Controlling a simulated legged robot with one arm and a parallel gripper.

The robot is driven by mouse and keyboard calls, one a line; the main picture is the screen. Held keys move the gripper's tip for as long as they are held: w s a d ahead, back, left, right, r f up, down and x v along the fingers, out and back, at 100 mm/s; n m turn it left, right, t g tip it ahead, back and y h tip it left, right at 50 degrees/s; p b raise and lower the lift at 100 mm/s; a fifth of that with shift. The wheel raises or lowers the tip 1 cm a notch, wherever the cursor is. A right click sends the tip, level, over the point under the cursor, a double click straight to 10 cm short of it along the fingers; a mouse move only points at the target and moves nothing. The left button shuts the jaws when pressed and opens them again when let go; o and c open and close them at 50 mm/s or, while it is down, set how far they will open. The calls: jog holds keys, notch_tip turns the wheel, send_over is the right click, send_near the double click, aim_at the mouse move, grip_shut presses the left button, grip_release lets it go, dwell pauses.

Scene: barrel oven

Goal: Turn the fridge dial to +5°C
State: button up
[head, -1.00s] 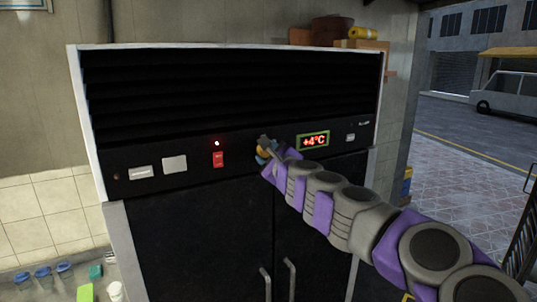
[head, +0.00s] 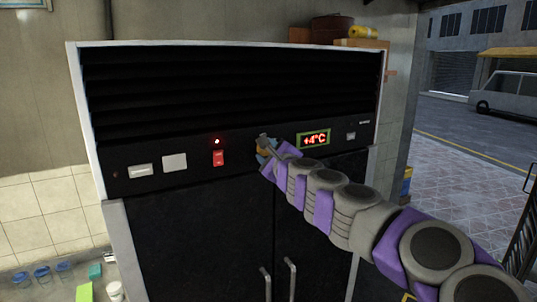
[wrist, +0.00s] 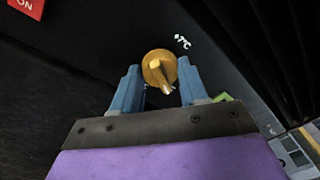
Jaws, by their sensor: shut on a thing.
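The fridge (head: 185,230) is a tall black two-door unit with a control panel along its upper front. Its display (head: 314,139) reads +4°C in red. The dial is a round golden-yellow knob (wrist: 159,66) with a raised grip bar, and a white temperature mark that looks like +7°C is printed at its upper right. My gripper (head: 264,148) is at the dial, left of the display. In the wrist view my gripper (wrist: 158,88) has its two blue fingers on either side of the knob, shut on it. In the head view the gripper mostly hides the dial.
A red switch (head: 218,158), marked ON in the wrist view, sits left of the dial, with a small light above it. Two door handles (head: 279,281) stand out below. Cups and containers (head: 64,272) are at lower left.

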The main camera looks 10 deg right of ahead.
jog(key=shift+n, duration=0.3)
jog(key=n+b, duration=0.2)
jog(key=b, duration=0.1)
jog(key=shift+f+n+b, duration=0.25)
jog(key=shift+n+b, duration=0.05)
jog(key=shift+n, duration=0.1)
jog(key=n+b, duration=0.4)
jog(key=shift+f+t+y, duration=0.2)
jog(key=shift+t+y, duration=0.2)
jog(key=n+b, duration=0.4)
jog(key=b, duration=0.1)
jog(key=shift+a+n+y, duration=0.15)
jog(key=shift+n+y, duration=0.15)
jog(key=shift+y, duration=0.1)
jog(key=shift+b, duration=0.35)
jog(key=o, duration=1)
jog(key=shift+o, duration=0.2)
jog(key=shift+r, duration=0.15)
